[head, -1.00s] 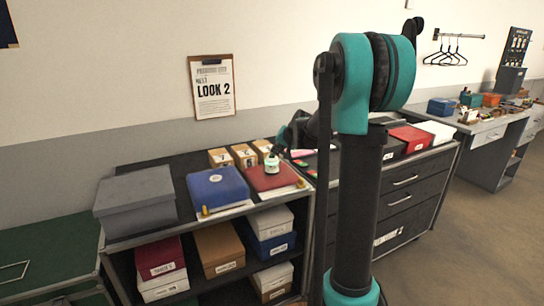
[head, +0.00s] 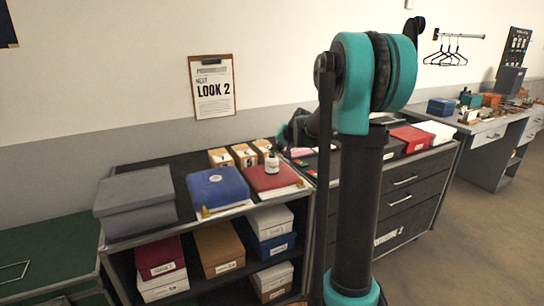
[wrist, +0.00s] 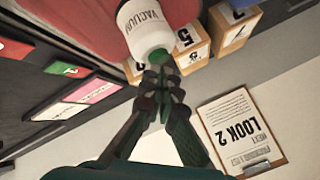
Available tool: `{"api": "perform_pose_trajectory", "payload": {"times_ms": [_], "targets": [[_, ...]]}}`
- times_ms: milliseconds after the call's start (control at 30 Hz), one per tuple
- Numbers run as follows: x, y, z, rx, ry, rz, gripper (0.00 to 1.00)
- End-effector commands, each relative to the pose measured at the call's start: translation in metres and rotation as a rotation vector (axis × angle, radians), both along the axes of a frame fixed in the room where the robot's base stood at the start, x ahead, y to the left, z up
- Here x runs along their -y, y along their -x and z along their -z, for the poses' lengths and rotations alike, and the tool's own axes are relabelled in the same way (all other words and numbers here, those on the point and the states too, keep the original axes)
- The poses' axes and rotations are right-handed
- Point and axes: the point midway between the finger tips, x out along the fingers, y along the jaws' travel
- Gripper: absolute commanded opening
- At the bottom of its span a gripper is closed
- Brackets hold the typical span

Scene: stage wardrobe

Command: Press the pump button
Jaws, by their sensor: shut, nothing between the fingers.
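A small white bottle (head: 272,166) with a dark top stands on the red box (head: 262,182) on the shelf top. In the wrist view the bottle (wrist: 145,22) shows the word VACUUM, and a green part (wrist: 158,54), which may be its pump button, sits at its cap end. My gripper (wrist: 160,76) is shut and empty, with its fingertips at or very near the green part. I cannot tell whether they touch. In the head view my gripper is small and dark, just above and right of the bottle.
Numbered wooden blocks (head: 244,155) stand close behind the bottle. A blue box (head: 217,188) and a grey box (head: 136,201) lie to its left. A clipboard reading LOOK 2 (head: 213,103) hangs on the wall. A drawer cabinet (head: 408,185) stands to the right.

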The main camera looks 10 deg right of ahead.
Motion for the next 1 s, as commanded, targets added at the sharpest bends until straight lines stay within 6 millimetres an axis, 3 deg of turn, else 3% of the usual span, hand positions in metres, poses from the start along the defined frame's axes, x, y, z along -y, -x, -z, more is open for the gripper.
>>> {"api": "perform_pose_trajectory", "payload": {"times_ms": [633,1000], "targets": [[0.0,0.0,-0.054,0.0,0.0,0.0,0.0],[0.0,0.0,-0.06,0.0,0.0,0.0,0.0]]}}
